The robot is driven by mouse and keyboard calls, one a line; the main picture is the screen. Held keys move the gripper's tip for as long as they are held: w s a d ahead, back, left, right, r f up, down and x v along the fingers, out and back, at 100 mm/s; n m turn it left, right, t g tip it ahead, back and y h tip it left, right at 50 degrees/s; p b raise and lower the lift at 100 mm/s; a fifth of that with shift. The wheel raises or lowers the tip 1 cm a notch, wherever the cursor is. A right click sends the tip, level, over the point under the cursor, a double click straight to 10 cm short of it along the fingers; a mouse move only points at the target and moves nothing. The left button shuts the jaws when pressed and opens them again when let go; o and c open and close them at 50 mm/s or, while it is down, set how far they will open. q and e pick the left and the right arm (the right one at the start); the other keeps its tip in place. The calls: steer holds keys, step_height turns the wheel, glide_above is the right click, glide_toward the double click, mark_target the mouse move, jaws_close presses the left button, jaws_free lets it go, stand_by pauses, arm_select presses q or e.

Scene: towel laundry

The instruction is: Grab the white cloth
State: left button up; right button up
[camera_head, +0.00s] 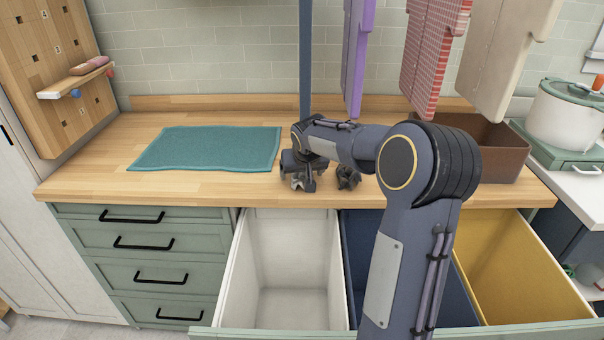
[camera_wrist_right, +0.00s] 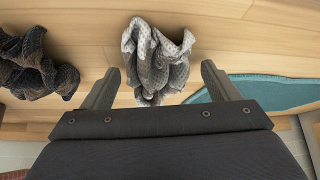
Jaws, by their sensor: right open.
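The white cloth (camera_wrist_right: 156,55) is a crumpled, light grey-white textured bundle on the wooden counter, seen in the right wrist view. My right gripper (camera_wrist_right: 160,80) is open, with one finger on each side of the near end of the cloth and visible gaps to both. In the head view my right gripper (camera_head: 304,184) is low over the counter, pointing down, and the white cloth cannot be made out clearly there. My left gripper is not in view.
A dark crumpled cloth (camera_head: 348,177) lies close by, also in the wrist view (camera_wrist_right: 36,65). A teal towel (camera_head: 208,148) lies flat to the left. Open white (camera_head: 290,260), blue and yellow (camera_head: 515,265) bins sit below. Cloths hang above a brown box (camera_head: 500,150).

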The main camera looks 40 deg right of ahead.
steer(key=shift+c, duration=0.3)
steer(key=c, duration=1)
steer(key=shift+r, duration=0.1)
